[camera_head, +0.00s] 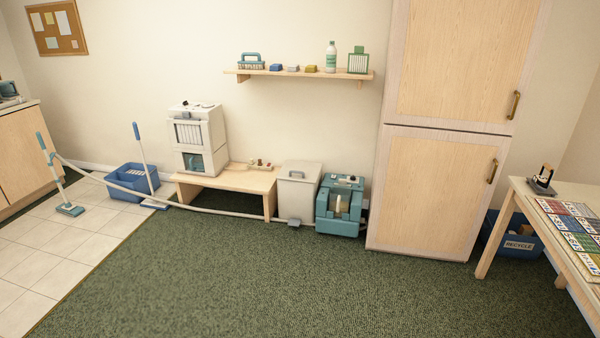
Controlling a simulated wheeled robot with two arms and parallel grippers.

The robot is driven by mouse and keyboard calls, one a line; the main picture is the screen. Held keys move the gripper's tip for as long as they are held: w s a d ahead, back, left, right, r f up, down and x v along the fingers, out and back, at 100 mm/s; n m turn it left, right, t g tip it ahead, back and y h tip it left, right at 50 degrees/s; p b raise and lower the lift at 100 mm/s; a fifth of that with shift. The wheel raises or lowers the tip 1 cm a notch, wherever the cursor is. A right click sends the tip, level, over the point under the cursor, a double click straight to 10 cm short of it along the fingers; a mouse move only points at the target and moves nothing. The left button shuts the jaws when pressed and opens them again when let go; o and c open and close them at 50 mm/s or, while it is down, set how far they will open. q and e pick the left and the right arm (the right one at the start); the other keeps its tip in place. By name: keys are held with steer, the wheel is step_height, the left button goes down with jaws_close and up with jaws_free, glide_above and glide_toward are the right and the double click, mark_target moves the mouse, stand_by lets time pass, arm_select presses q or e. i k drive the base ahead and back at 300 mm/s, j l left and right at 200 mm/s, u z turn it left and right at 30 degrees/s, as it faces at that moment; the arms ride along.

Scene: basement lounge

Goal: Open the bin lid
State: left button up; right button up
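A light grey bin (297,191) stands on the floor against the back wall, between a low wooden bench and a teal machine. Its flat lid (299,171) looks shut, with a small dark mark on top. A grey pedal-like piece (294,222) sticks out at the front foot of the bin. Neither of my grippers shows in the head view.
A white machine (197,140) stands on the low bench (228,181), left of the bin. The teal machine (339,206) is close on its right. A pale hose (215,211) runs along the floor in front. A tall cabinet (436,190) stands further right. The green carpet (300,285) in front is clear.

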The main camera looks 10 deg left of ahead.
mark_target(300, 167)
steer(key=i+j+u, duration=0.3)
steer(key=i, duration=0.2)
steer(key=i+u, duration=0.3)
steer(key=i, duration=0.15)
steer(key=i+u, duration=0.25)
steer(key=i, duration=2.15)
steer(key=i+l+u, duration=0.1)
steer(key=i, duration=0.35)
steer(key=i+l+u, duration=0.15)
steer(key=i, duration=0.3)
